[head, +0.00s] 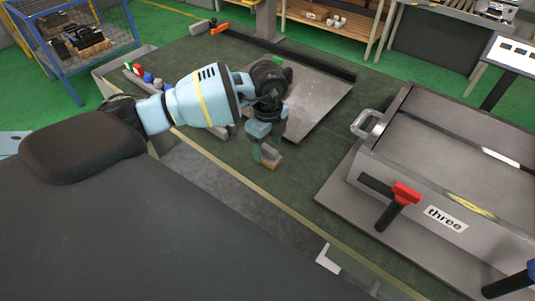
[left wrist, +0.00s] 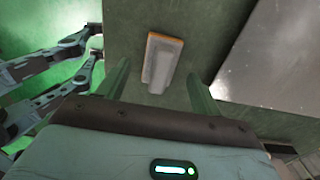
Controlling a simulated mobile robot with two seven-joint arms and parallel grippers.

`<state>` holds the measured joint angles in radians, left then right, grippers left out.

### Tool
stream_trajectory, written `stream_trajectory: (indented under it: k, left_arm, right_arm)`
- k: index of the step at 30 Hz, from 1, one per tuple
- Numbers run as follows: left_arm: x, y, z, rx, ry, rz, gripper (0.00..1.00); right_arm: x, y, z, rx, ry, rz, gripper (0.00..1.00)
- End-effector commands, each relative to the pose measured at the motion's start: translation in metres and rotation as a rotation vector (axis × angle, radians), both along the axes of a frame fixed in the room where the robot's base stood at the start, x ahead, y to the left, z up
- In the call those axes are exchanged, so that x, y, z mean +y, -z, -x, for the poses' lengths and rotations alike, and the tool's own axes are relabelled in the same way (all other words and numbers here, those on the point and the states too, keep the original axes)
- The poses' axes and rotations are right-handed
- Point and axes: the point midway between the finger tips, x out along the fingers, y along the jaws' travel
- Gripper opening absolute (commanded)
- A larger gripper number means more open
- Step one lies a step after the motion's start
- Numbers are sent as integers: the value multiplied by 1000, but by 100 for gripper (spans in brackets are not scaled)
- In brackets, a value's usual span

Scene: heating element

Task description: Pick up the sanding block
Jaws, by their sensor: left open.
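The sanding block is a pale grey bar with an orange edge. In the left wrist view the sanding block (left wrist: 163,58) lies on the dark green table top, ahead of and between my fingers. In the head view the block (head: 271,158) shows only in part, beside the fingertips. My left gripper (head: 265,151) points down over the table. In the left wrist view its two green fingers (left wrist: 160,88) are apart, one on each side of the block's near end. I cannot tell how high they are above the table. My right gripper is not in view.
A flat metal plate (head: 314,100) lies just behind the gripper. A large metal box labelled "three" (head: 400,155), with handles, stands to the right. Several coloured-handled tools (head: 143,74) lie at the left table edge. Grey metal levers (left wrist: 50,95) show left in the wrist view.

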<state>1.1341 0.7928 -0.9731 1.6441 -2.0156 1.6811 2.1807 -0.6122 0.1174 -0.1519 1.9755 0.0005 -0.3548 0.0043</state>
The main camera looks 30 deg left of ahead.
Motion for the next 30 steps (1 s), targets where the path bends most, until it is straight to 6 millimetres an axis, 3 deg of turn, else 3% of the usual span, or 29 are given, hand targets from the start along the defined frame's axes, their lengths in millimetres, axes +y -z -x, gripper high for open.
stream_trajectory:
  k: [5, 13, 25, 30]
  left_arm:
    - [0, 19, 1, 2, 1, 0, 65]
    - [0, 21, 0, -1, 1, 0, 65]
    - [0, 21, 0, -1, 1, 0, 15]
    - [0, 21, 0, -1, 1, 1, 15]
  right_arm:
    - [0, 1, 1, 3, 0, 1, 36]
    - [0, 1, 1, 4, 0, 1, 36]
    - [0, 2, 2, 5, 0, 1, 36]
    - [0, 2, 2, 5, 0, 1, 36]
